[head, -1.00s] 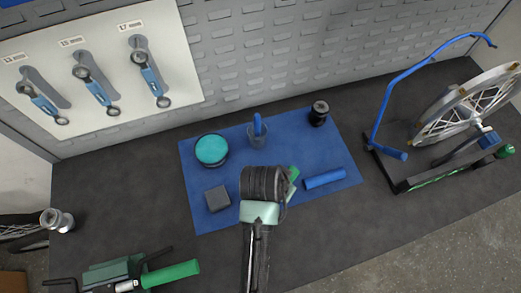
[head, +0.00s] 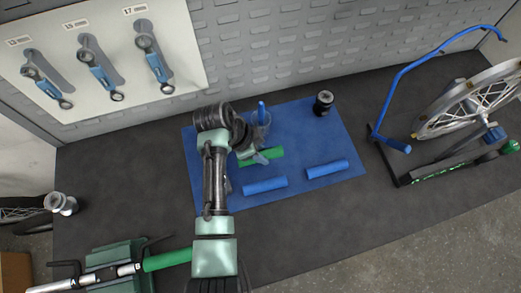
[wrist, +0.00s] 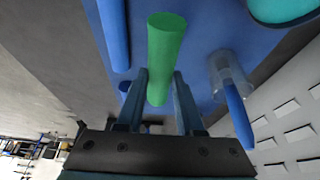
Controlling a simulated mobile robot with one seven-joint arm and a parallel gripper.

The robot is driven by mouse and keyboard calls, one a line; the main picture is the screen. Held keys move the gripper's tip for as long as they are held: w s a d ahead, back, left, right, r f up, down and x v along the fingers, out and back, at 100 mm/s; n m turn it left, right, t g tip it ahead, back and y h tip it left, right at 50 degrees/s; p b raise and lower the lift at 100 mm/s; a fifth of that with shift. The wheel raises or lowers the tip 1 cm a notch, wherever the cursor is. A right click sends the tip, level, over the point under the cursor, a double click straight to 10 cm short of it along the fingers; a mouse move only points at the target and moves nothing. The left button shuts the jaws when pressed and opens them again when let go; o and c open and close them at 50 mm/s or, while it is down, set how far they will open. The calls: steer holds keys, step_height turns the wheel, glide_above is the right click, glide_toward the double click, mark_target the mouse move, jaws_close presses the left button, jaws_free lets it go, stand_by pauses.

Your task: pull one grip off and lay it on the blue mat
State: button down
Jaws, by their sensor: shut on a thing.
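My gripper (head: 257,158) is over the blue mat (head: 300,118), in its middle. It is shut on a green grip (head: 270,156), which lies across between the fingers. In the wrist view the green grip (wrist: 166,50) sticks out between my two fingertips (wrist: 160,85), with blue mat behind it. I cannot tell whether it touches the mat. Another green grip (head: 167,260) is on the handlebar (head: 127,269) at the lower left. Two blue grips (head: 265,185) (head: 326,169) lie on the mat's near part.
A clear cup (wrist: 222,68) with a blue-handled tool stands close to the held grip. A teal-topped tin (wrist: 285,8) shows in the wrist view; my arm hides it in the head view. A black jar (head: 323,103) stands at the mat's back right. A wheel stand (head: 440,172) is farther right.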

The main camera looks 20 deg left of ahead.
mark_target(261, 166)
steer(key=shift+f+b, duration=1.65)
steer(key=shift+f, duration=0.6)
steer(key=shift+f+b, duration=0.4)
steer(key=shift+f, duration=0.2)
steer(key=shift+c, duration=2.3)
jaws_free()
steer(key=b+v, duration=0.1)
steer(key=v, duration=1.2)
steer(key=shift+w, duration=0.1)
